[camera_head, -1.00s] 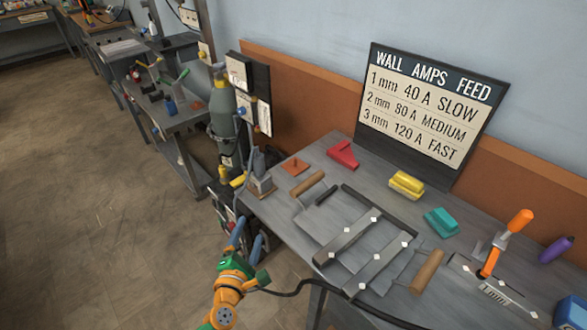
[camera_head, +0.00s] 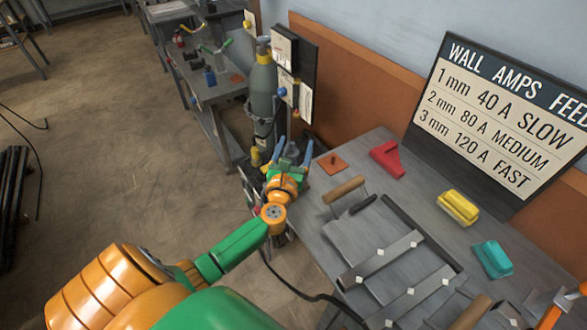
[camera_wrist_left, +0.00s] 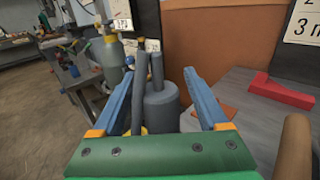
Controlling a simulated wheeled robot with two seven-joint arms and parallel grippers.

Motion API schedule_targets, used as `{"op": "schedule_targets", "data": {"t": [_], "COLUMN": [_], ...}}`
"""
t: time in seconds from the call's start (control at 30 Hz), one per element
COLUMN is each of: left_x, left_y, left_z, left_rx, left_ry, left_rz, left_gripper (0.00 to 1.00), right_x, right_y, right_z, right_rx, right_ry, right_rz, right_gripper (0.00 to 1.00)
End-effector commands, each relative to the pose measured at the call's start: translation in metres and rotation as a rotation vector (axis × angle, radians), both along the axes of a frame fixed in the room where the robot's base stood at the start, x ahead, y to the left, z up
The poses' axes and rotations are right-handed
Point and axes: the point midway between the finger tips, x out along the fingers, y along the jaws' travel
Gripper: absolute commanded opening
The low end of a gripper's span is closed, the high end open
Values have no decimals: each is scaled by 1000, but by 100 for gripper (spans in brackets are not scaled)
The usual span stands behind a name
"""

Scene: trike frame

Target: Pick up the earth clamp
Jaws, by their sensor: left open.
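A grey piece that looks like the earth clamp (camera_wrist_left: 161,108), a rounded body with upright prongs, stands at the left corner of the workbench (camera_head: 325,225). In the left wrist view it lies between the two blue fingers of my left gripper (camera_wrist_left: 158,76), with visible space on its right side. My left gripper (camera_head: 294,148) is open at the bench corner in the head view, its fingers pointing away from me. There the gripper hides most of the clamp. Whether a finger touches it I cannot tell.
A gas cylinder (camera_head: 263,95) stands behind the bench corner. An orange plate (camera_head: 332,163), a red angled block (camera_head: 387,158) and a wooden-handled tool (camera_head: 344,190) lie to the right. A black cable (camera_head: 290,290) hangs by the bench's front edge.

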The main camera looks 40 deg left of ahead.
Motion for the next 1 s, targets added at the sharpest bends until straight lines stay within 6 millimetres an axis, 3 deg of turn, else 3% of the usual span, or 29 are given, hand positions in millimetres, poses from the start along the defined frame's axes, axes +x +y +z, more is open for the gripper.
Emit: {"op": "schedule_targets", "data": {"t": [0.17,0.43,0.77,1.0], "left_x": [0,0,0,-8], "left_y": [0,0,0,-6], "left_z": [0,-1,4,50], "left_rx": [1,1,1,-2], "left_ry": [1,1,1,0], "left_rz": [-1,-1,0,-3], "left_gripper": [74,1,0,0], "right_x": [2,2,3,3], "right_y": [0,0,0,0], "right_z": [0,0,3,34], "right_rx": [0,0,0,-1], "right_ry": [-3,-4,-5,-6], "right_rz": [0,0,0,0], "right_gripper": [100,100,100,100]}}
